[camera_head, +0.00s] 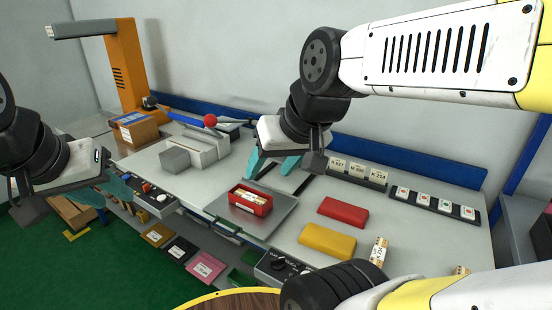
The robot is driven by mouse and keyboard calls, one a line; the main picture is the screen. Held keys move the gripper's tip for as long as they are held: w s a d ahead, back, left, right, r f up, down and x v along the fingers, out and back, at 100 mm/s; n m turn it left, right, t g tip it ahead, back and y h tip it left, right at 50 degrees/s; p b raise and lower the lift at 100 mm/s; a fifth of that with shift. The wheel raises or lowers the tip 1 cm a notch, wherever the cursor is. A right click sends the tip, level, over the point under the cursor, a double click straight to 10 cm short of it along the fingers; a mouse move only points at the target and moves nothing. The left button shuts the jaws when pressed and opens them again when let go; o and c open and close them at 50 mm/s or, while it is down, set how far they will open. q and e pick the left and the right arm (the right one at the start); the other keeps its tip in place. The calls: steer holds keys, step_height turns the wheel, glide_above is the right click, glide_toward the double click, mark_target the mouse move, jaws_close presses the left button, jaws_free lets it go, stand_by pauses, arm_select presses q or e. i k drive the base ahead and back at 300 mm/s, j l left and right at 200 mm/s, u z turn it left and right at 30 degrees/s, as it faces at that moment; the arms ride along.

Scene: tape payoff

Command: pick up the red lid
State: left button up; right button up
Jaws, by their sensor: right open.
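The red lid (342,211) lies flat on the light grey worktop, right of the red box (250,200) and just behind the yellow lid (327,241). The red box is open at the top and holds several small pale items. My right gripper (271,167) is open and empty, with its teal fingers apart. It is behind the red box and to the left of the red lid, apart from the lid. My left gripper (104,191) is at the far left, by the worktop's front left edge. Its teal fingers look apart, with nothing seen between them.
The red box stands on a grey plate (275,216). A rack of labelled blocks (357,174) and a strip with round markings (433,204) stand behind the red lid. A small labelled roll (379,251) stands right of the yellow lid. A red-knobbed lever (210,120) is at the back left.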

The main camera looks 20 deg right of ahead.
mark_target(342, 212)
steer(key=z, duration=1.4)
steer(key=i+j+u, duration=0.25)
steer(key=k+j, duration=0.1)
steer(key=j, duration=0.05)
